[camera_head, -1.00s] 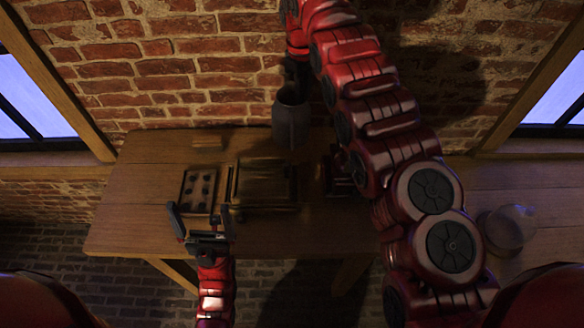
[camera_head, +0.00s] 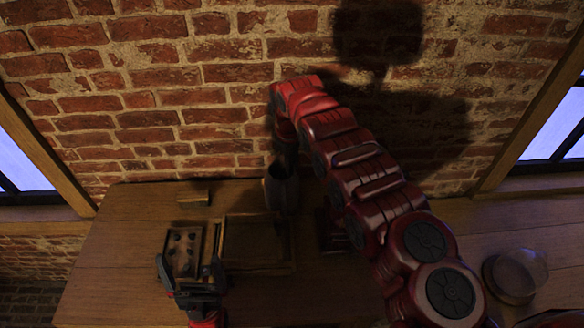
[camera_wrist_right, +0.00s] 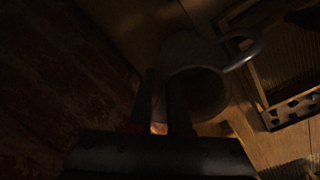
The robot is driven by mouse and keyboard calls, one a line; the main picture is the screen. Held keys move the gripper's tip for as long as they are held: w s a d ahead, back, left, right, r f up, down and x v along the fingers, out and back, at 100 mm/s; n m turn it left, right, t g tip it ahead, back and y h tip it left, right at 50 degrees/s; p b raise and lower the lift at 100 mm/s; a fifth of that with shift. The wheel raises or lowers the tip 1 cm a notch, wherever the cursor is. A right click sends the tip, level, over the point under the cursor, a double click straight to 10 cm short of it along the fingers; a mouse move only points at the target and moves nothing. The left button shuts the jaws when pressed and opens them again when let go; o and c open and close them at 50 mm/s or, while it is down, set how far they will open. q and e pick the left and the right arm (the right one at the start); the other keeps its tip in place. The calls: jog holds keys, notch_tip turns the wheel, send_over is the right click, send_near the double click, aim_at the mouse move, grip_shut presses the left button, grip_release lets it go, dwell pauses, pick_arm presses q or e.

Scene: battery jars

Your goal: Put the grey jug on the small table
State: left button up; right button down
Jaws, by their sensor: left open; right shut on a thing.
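The grey jug (camera_head: 282,192) is upright at the back of the wooden table (camera_head: 130,240), near the brick wall. I cannot tell whether its base touches the table top. My right gripper (camera_head: 284,160) reaches down from above and is shut on the jug's rim. In the right wrist view the jug (camera_wrist_right: 205,95) shows its open mouth and looped handle, with the dark fingers (camera_wrist_right: 165,105) at its wall. My left gripper (camera_head: 190,268) is open and empty, just in front of the tray with dark round pieces (camera_head: 170,265).
A shallow wooden tray (camera_head: 225,265) stands in the middle of the table, left of my right arm. A small wooden block (camera_head: 194,198) lies at the back left. A glass dome (camera_head: 520,272) stands on the right-hand surface (camera_head: 530,222). The table's left part is clear.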

jog(key=shift+s+f, duration=0.1)
jog(key=shift+f, duration=0.15)
jog(key=c, duration=0.8)
grip_release()
jog(key=shift+c, duration=0.2)
jog(key=shift+r, duration=0.55)
notch_tip(320, 180, up, 11)
jog(key=p, duration=0.1)
jog(key=shift+s+a, duration=0.35)
